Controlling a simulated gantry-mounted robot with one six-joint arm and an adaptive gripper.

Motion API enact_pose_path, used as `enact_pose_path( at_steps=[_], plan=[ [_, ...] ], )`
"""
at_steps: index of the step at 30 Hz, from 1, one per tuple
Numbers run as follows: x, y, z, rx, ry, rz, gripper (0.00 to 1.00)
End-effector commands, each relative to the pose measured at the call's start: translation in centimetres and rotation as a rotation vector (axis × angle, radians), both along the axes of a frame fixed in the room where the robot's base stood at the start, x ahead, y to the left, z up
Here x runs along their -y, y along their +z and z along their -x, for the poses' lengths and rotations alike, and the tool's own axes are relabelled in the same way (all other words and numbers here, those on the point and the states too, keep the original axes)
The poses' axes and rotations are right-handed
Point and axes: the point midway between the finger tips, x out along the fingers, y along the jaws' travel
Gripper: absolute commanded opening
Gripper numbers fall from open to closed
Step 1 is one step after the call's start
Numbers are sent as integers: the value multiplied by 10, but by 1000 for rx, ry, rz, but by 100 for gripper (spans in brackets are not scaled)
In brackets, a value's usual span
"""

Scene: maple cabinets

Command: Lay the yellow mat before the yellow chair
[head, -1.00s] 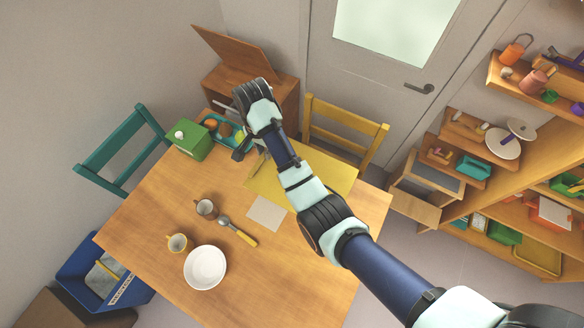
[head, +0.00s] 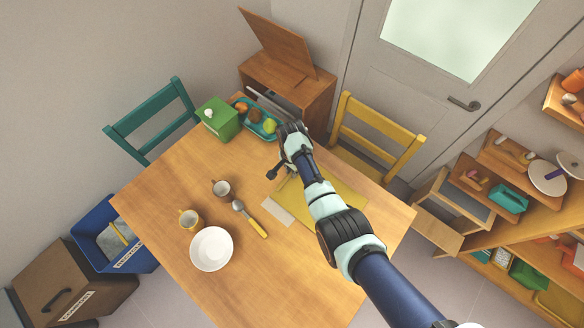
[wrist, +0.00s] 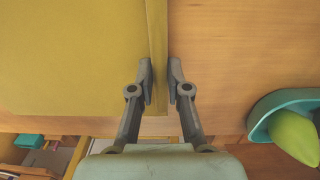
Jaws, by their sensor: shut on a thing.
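The yellow mat (head: 347,194) lies on the wooden table near the side where the yellow chair (head: 377,137) stands. My arm hides the middle of the mat in the head view. My gripper (wrist: 160,80) is shut on the mat's edge; in the wrist view the mat (wrist: 75,55) spreads to the left, with a raised strip of its edge between the two fingers. In the head view my gripper (head: 281,174) is low over the table, at the mat's left end.
A teal tray (head: 265,132) with fruit and a green box (head: 216,120) stand at the table's far left. A pale sheet (head: 277,208) lies against the mat. A spoon (head: 250,219), two cups and a white bowl (head: 211,249) are on the near left part.

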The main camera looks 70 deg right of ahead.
Motion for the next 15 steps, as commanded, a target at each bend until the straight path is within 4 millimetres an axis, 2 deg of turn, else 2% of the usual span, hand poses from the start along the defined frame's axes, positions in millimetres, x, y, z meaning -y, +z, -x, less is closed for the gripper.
enact_pose_path(
  at_steps=[8, 9, 13, 15],
  plan=[
    [0, -2, 0, 1, 0, 1, 0],
    [0, -1, 0, 1, 0, 1, 21],
    [0, -1, 0, 1, 0, 0, 41],
    [0, -1, 0, 1, 0, 1, 41]
  ],
)
